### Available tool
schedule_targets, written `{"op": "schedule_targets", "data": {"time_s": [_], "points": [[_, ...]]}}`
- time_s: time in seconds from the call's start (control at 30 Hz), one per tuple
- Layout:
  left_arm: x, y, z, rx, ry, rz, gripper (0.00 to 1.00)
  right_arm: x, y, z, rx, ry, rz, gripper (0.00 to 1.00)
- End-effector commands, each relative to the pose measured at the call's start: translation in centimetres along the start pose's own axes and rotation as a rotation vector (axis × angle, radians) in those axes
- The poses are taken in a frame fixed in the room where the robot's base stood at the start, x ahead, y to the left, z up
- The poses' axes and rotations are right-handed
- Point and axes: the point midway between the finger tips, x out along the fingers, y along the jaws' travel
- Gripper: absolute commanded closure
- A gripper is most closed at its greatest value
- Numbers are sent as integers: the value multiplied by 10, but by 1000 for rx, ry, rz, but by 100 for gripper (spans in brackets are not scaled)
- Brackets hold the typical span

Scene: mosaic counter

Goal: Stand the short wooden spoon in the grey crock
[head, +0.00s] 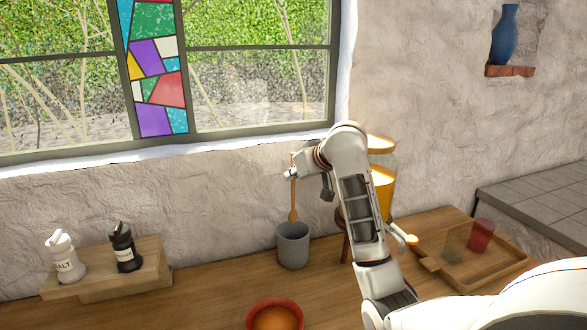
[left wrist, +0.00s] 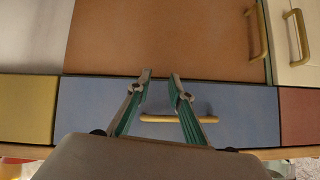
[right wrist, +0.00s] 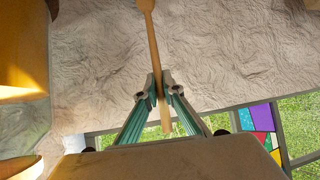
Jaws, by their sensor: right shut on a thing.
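My right gripper (head: 292,174) is shut on the wooden spoon (head: 294,198) near the upper end of its handle. The spoon hangs nearly upright, bowl end down. The grey crock (head: 293,250) stands upright on the counter below it. The spoon's bowl shows just above the crock's back rim; I cannot tell whether it is exactly over the opening. In the right wrist view the handle (right wrist: 155,50) runs between the fingertips (right wrist: 163,85). My left gripper (left wrist: 161,75) is open and empty, facing cabinet fronts. It is out of the head view.
A glass dispenser (head: 382,190) stands behind my right arm. Salt (head: 66,262) and a dark shaker (head: 124,252) sit on a wooden riser (head: 150,275) at left. A red bowl (head: 262,304) is in front. A wooden tray (head: 480,272) with cups is at right. Counter left of the crock is clear.

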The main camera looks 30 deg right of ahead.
Motion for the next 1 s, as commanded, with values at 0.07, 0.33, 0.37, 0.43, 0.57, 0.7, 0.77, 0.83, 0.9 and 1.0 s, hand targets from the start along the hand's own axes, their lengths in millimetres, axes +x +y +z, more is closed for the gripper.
{"op": "schedule_targets", "data": {"time_s": [0.07,0.33,0.37,0.43,0.57,0.7,0.77,0.83,0.9,1.0], "points": [[1,-2,-2,3,4,-1,79,4,0,6,1,-2,0,100],[5,0,-6,1,18,0,79,16,0,22,0,-2,0,100],[5,1,-7,1,19,1,79,17,0,24,-1,-2,1,100],[5,2,-7,0,22,3,79,20,0,28,0,-1,0,100],[6,4,-8,-2,26,6,79,26,0,35,0,-3,0,100],[6,6,-9,-3,30,8,79,31,0,43,-1,-2,1,100],[6,7,-9,-4,32,9,79,34,0,47,0,-2,1,100],[6,7,-11,-4,36,10,79,37,0,51,0,-3,1,100],[6,8,-13,-5,41,11,79,40,0,55,0,-2,1,100],[6,10,-16,-5,48,13,79,44,0,61,0,-3,0,100]]}}
